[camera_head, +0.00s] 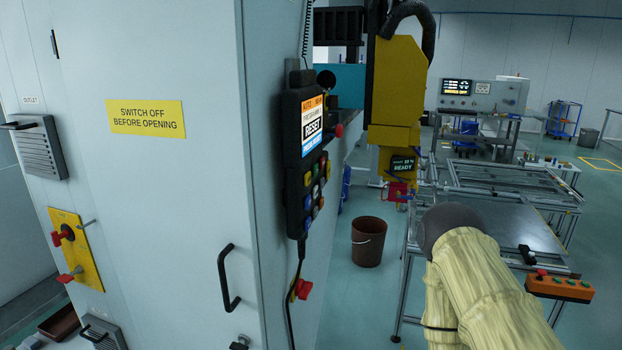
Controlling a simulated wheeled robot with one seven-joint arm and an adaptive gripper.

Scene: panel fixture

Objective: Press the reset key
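A black control pendant (305,150) hangs on the side of the grey cabinet, seen at a steep angle. Its lit screen (311,122) has an orange top band, the word RESET on white, and a blue band below. Under the screen are several small coloured keys (314,188); their labels are too small to read, so I cannot tell which one is the reset key. A red knob (339,130) sticks out at the pendant's right side. My arm, in a pale yellow sleeve, rises at the lower right, apart from the pendant. I cannot make out my gripper.
The cabinet (160,210) has a black handle (229,278) and a yellow switch plate (76,247). A yellow machine head (396,80) stands behind the pendant. A brown bucket (368,241) is on the floor. A metal-framed table (497,226) carries an orange button box (560,287).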

